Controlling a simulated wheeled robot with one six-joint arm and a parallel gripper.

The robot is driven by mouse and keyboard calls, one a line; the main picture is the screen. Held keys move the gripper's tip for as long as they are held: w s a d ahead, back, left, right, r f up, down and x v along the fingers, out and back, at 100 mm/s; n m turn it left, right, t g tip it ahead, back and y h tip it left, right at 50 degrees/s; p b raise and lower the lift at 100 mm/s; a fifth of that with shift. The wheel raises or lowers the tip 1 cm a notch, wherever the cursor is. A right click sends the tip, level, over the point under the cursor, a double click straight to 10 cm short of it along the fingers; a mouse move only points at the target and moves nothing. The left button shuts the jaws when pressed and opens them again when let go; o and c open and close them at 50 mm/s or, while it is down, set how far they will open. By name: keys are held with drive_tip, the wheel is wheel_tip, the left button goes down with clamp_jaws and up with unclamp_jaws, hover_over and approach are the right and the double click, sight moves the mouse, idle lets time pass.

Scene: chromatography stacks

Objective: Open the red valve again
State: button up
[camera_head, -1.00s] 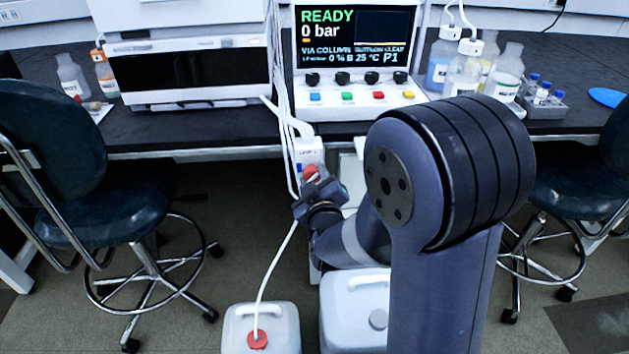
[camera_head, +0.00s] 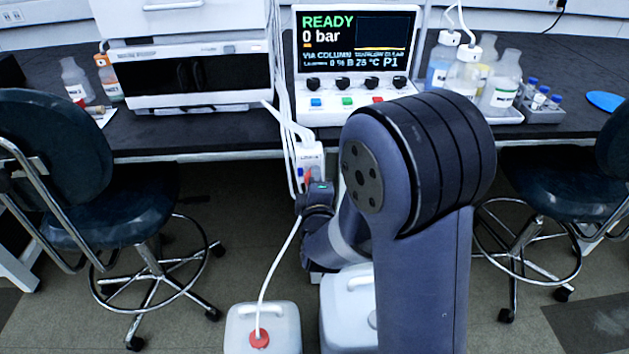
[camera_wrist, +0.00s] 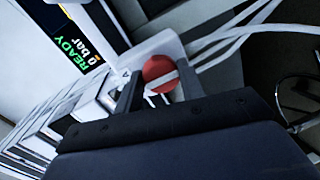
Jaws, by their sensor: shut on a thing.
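The red valve (camera_head: 308,177) sits on the front of a white unit (camera_head: 308,155) below the bench edge, partly hidden by my gripper in the head view. In the wrist view it is a round red knob (camera_wrist: 159,68) with a pale bar across it, slanted in the picture. My gripper (camera_wrist: 158,84) has one dark finger on each side of the knob and is shut on it. In the head view my gripper (camera_head: 316,192) is right against the valve, and its fingertips are hard to make out.
A white tube runs down beside my gripper to a white canister (camera_head: 238,330) with a red cap (camera_head: 259,338). Another canister (camera_head: 345,315) stands partly behind my arm. Chairs (camera_head: 50,170) stand at both sides. The display (camera_head: 355,42) reads READY, 0 bar.

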drive_tip(key=shift+f, duration=0.1)
idle(0.5)
drive_tip(key=o, duration=1)
drive_tip(key=shift+c, duration=0.2)
drive_tip(key=s+r+p, duration=0.1)
drive_tip(key=s, duration=0.9)
drive_tip(key=shift+s+r+p, duration=0.2)
drive_tip(key=shift+s+p, duration=0.2)
drive_tip(key=shift+w, duration=0.1)
drive_tip(key=w+f+b, duration=0.1)
drive_tip(key=w+b, duration=0.1)
drive_tip(key=w, duration=0.8)
drive_tip(key=shift+w+f, duration=0.15)
drive_tip(key=shift+w, duration=0.15)
